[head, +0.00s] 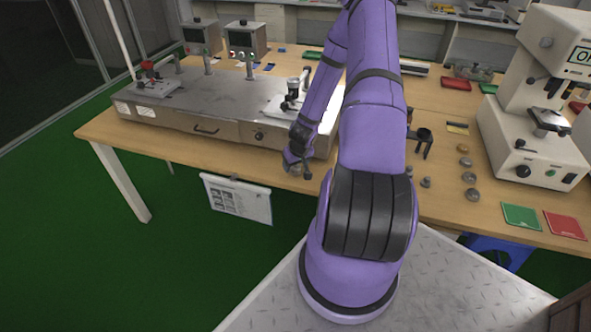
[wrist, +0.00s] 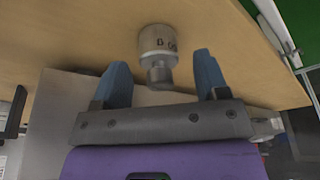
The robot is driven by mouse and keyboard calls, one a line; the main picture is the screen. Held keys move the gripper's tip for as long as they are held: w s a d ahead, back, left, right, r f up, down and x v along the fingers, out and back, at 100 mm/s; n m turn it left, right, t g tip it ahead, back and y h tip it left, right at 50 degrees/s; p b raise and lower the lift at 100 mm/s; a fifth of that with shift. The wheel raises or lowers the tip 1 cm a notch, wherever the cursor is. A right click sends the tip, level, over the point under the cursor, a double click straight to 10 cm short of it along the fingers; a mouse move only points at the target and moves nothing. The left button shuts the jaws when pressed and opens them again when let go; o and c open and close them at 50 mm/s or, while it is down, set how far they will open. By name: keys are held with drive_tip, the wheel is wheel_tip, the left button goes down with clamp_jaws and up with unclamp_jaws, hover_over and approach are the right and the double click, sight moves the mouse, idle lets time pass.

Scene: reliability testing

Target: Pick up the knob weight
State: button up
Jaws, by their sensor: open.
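A silver cylindrical knob weight (wrist: 158,42) with a narrower knob and dark printed marks stands on the wooden table in the wrist view. The marks are only partly readable. My gripper (wrist: 161,68) is open, with its two blue-grey fingers spread. The weight's knob lies between the finger lines, and its wide body shows just beyond the fingertips. No contact is visible. The weight there is mostly hidden by the gripper.
Several other small weights (head: 469,178) stand on the table (head: 445,206) to the right of my arm. A microscope-like machine (head: 535,140), a green pad (head: 521,216) and a red pad (head: 564,225) are farther right. The steel test bench (head: 215,110) stands left of my gripper.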

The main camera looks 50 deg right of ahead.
drive_tip(key=c, duration=1.1)
drive_tip(key=shift+r, duration=0.1)
drive_tip(key=shift+c, duration=0.2)
